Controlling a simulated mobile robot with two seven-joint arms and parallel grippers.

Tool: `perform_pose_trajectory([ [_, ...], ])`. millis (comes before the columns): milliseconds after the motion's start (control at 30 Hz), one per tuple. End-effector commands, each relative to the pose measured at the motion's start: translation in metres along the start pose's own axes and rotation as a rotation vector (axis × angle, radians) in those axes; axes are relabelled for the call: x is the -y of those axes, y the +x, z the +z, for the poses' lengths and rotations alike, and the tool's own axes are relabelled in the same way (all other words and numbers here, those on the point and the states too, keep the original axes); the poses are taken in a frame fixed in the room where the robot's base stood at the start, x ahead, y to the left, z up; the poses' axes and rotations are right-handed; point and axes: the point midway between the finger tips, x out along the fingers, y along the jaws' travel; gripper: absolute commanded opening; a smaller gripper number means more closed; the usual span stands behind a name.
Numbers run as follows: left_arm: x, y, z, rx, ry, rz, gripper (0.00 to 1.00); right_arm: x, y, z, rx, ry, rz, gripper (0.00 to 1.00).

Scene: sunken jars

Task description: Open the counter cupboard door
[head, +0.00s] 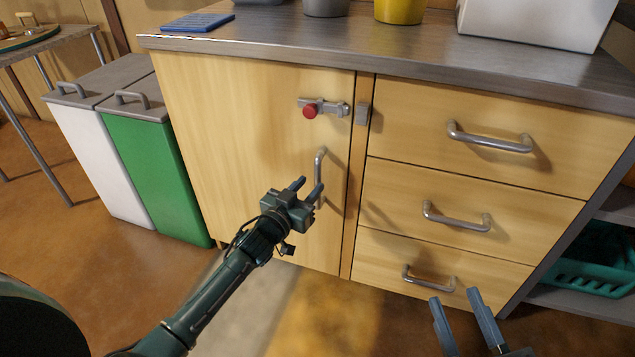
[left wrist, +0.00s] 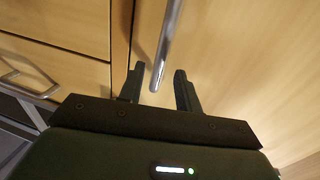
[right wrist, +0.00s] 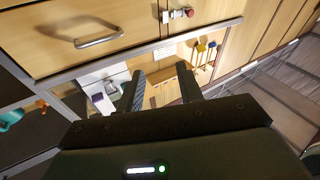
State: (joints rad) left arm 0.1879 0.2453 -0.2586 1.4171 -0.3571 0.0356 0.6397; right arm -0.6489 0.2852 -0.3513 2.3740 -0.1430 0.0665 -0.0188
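The counter cupboard door (head: 245,150) is pale wood and looks shut, flush with the front. Its upright metal handle (head: 320,165) is near the right edge. Above the handle is a metal latch with a red knob (head: 310,111); a small grey catch (head: 362,113) sits on the post beside it, with an apparent gap between bolt and catch. My left gripper (head: 311,186) is open at the handle's lower part. In the left wrist view the handle (left wrist: 165,50) lies between the open fingers, touching neither visibly. My right gripper (head: 454,298) is open and empty, low before the drawers.
Drawers with metal handles (head: 490,138) are right of the door. A green bin (head: 155,160) and a white bin (head: 95,150) stand left of the cupboard. The worktop (head: 270,40) carries a blue mat and several containers. The floor before the door is clear apart from my arm.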

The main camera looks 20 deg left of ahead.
Motion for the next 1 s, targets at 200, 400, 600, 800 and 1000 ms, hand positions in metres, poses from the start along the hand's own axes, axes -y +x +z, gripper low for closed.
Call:
perform_pose_trajectory([
  [200,0.0,0.036,0.002,-0.001,0.001,0.0,0.34,0.003,0.001,0.004,-0.018,0.037,-0.005,0.36],
  [400,0.0,0.048,0.001,0.0,0.001,0.001,0.34,0.003,0.003,0.0,-0.03,0.051,-0.006,0.36],
  [600,0.0,0.049,0.0,0.001,0.0,0.0,0.34,0.003,0.003,-0.001,-0.03,0.052,-0.007,0.36],
  [800,0.0,0.049,0.0,0.001,0.0,0.0,0.23,0.003,0.003,-0.001,-0.03,0.052,-0.008,0.36],
  [1000,0.0,0.048,0.0,0.001,0.0,0.0,0.07,0.003,0.003,-0.001,-0.03,0.051,-0.009,0.36],
])
